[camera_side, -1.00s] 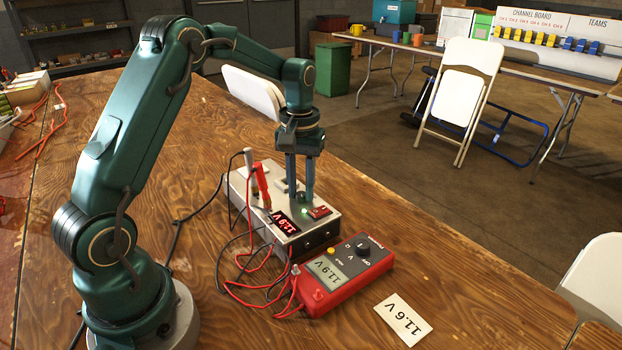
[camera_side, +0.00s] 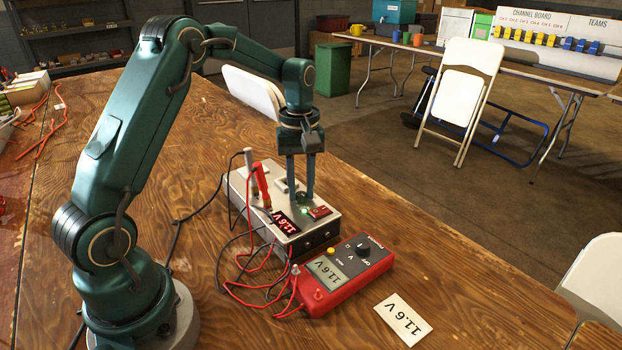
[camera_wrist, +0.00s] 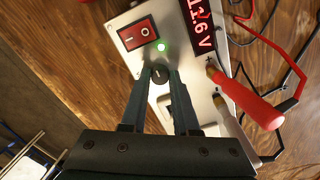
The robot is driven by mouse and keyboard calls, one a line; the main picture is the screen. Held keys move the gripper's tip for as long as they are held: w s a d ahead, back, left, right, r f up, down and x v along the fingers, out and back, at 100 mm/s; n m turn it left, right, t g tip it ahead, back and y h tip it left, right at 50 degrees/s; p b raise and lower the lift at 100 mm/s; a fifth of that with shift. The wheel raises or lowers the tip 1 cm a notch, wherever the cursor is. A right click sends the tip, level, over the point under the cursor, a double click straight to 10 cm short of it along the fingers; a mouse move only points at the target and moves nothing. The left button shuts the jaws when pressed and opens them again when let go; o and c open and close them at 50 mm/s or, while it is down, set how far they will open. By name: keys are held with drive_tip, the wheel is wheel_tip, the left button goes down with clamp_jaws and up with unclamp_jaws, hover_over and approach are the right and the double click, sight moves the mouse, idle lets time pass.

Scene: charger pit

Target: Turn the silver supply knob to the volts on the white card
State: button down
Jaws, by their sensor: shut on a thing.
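The supply (camera_side: 322,236) is a silver box on the wooden table, its red display (camera_side: 285,221) reading 11.6 V. My gripper (camera_side: 300,196) points down over its top, its fingers shut on the supply knob. In the wrist view the knob (camera_wrist: 160,74) shows dark between the fingertips (camera_wrist: 158,80), with a green light beside it. The red meter (camera_side: 345,277) lies in front of the supply, and its screen reads 11.6 V. The white card (camera_side: 403,319) lies flat nearby and reads 11.6 V.
A red switch (camera_wrist: 138,34) sits close to the knob. The table right of the card is clear.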

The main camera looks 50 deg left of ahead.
sight(301, 193)
drive_tip(key=c, duration=0.7)
unclamp_jaws()
drive_tip(key=shift+o, duration=0.2)
drive_tip(key=shift+r, duration=0.1)
drive_tip(key=shift+r, duration=2.5)
